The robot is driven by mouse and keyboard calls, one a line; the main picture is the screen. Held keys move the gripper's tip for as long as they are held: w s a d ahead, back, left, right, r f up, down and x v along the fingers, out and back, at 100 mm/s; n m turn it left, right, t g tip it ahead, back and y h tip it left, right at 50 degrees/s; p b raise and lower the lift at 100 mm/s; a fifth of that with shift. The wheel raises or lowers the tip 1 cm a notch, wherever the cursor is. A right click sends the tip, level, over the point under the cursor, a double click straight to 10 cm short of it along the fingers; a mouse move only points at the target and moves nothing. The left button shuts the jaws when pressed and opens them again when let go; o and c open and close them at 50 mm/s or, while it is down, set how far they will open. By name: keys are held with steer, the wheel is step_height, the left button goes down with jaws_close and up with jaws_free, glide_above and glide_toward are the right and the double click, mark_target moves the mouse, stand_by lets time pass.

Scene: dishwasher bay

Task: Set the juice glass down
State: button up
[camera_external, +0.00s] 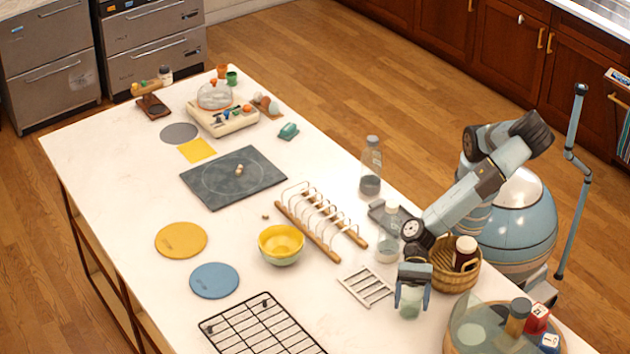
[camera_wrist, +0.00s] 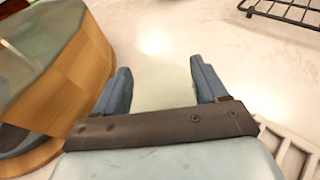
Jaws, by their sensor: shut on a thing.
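My gripper (camera_external: 412,296) is over the near right part of the white counter and points down. It is shut on a pale, see-through glass, the juice glass (camera_external: 410,304). In the wrist view the glass (camera_wrist: 165,88) shows between the two blue fingers of my gripper (camera_wrist: 160,85), looking pale green, with its near part hidden behind the dark gripper bar. The glass looks upright and close to the counter (camera_wrist: 165,30). I cannot tell whether its base touches the surface.
A white slatted rack (camera_external: 366,287) lies just left of the glass. A wicker basket (camera_external: 455,275) with a dark bottle stands behind it. A round wooden tray (camera_wrist: 75,90) with a clear cover is close by. A black wire rack (camera_external: 262,330) lies farther left, with bare counter between.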

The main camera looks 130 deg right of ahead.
steer(key=shift+f, duration=0.1)
steer(key=o, duration=1.3)
steer(key=v, duration=1.2)
